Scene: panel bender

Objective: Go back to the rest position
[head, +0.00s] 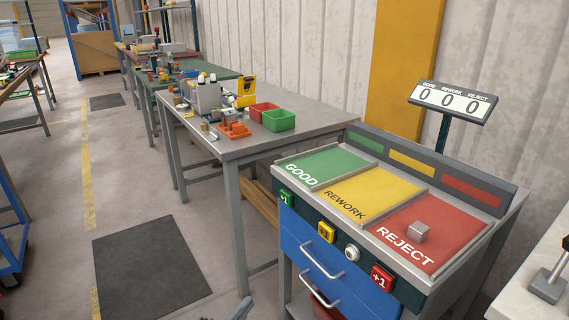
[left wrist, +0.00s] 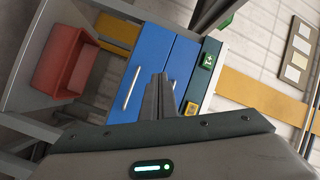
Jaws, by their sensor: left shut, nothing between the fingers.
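My left gripper (head: 241,311) just enters the bottom edge of the head view, low in front of the sorting station. In the left wrist view its two fingers (left wrist: 160,96) are together, with nothing between them. Behind them there are the blue drawers (left wrist: 146,80) of the station, a green +1 button (left wrist: 207,61) and a yellow button (left wrist: 191,108). The fingers overlap the drawer fronts in that view; the gap to them is hard to judge. My right gripper is in neither view.
The sorting station has green GOOD (head: 324,167), yellow REWORK (head: 370,197) and red REJECT (head: 452,238) areas. A small grey block (head: 419,232) lies on REJECT. The counter display (head: 453,102) reads 0 0 0. A red bin (left wrist: 64,62) sits below. Dark floor mat (head: 150,262) is clear.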

